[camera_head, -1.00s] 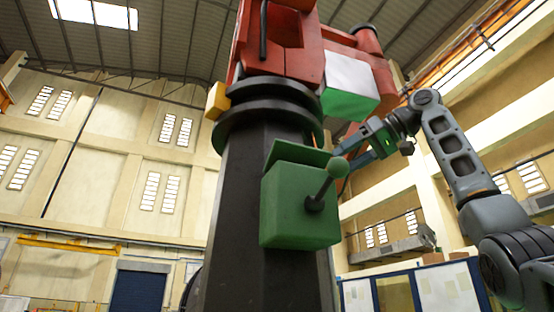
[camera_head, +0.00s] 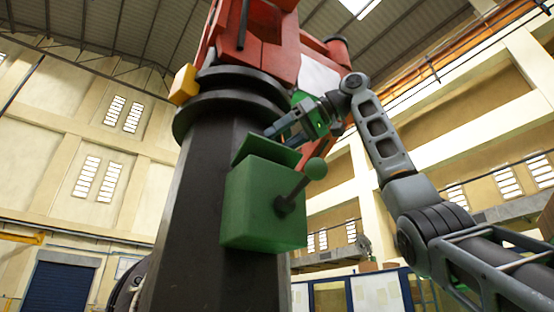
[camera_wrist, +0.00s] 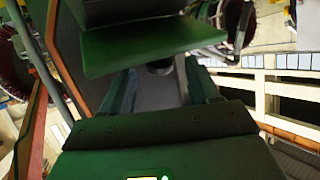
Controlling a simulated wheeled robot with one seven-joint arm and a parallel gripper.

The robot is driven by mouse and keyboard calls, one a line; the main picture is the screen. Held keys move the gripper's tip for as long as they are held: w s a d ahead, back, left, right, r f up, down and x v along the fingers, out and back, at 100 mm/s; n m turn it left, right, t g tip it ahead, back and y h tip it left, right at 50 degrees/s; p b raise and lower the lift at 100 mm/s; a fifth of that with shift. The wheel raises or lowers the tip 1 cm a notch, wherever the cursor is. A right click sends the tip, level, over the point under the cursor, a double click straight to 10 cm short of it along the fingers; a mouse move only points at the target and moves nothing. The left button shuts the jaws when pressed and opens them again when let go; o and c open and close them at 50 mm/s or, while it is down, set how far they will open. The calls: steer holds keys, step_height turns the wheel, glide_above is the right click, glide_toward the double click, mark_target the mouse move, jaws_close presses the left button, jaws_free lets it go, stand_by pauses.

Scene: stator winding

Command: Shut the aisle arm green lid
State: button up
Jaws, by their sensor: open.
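The green box (camera_head: 262,205) is fixed to the side of a black column, with a ball-ended green lever (camera_head: 300,184) on its right face. Its green lid (camera_head: 268,148) stands tilted open above the box top. My gripper (camera_head: 275,131) is just above the lid's upper right edge. In the wrist view the lid (camera_wrist: 150,46) crosses in front of my gripper (camera_wrist: 160,70), whose two fingers are apart with nothing between them. The lid hides part of the fingertips there, and I cannot tell whether they touch it.
The black column (camera_head: 190,215) carries a large red machine (camera_head: 260,40) with a yellow block (camera_head: 184,85) at its left. The red machine overhangs close to my wrist. Open room lies right of the box, with blue-framed panels (camera_head: 350,293) far behind.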

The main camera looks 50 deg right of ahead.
steer(key=shift+w+a+f, duration=0.15)
steer(key=shift+w+f, duration=0.1)
steer(key=shift+w, duration=0.4)
jaws_close()
